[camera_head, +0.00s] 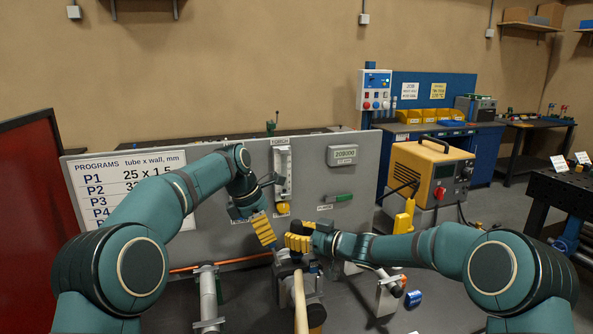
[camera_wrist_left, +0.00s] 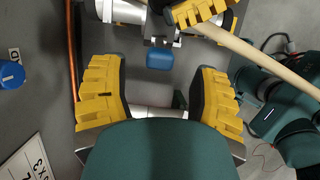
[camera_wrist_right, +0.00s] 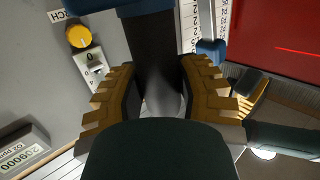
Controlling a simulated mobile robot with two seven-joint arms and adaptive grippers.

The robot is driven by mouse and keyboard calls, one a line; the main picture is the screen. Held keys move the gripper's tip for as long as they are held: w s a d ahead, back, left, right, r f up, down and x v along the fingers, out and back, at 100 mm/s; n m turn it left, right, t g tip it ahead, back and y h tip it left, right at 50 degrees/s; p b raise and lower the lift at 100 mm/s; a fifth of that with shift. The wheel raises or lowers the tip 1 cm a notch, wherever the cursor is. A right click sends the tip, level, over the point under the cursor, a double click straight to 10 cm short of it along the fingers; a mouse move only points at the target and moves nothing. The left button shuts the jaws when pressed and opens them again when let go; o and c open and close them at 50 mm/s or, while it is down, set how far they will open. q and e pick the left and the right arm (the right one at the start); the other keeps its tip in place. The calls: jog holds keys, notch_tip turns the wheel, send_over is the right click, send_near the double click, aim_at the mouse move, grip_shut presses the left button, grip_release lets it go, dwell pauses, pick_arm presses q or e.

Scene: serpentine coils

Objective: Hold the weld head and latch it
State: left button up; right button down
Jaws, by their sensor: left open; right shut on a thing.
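The weld head (camera_head: 289,268) stands at the middle of the bench in the head view, partly hidden by both grippers. My right gripper (camera_head: 298,242) is shut on its dark grip, which runs between the fingers in the right wrist view (camera_wrist_right: 155,65). My left gripper (camera_head: 264,232) is open and empty, just left of the right gripper and above the bench. In the left wrist view its fingers spread either side of a small blue part (camera_wrist_left: 160,58), perhaps the latch, and a steel tube (camera_wrist_left: 155,112). They look apart from the blue part.
A beige hose or rod (camera_head: 300,302) runs from the head towards me. A steel tube on a stand (camera_head: 208,295) is at left, with a blue cap (camera_head: 413,298) at right. The grey panel (camera_head: 228,240) with gauge and knob stands close behind. A yellow power source (camera_head: 433,175) is at right.

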aim_at(274, 252)
pick_arm(q)
jog(key=shift+f, duration=0.2)
jog(key=shift+x, duration=1.95)
jog(key=c, duration=0.9)
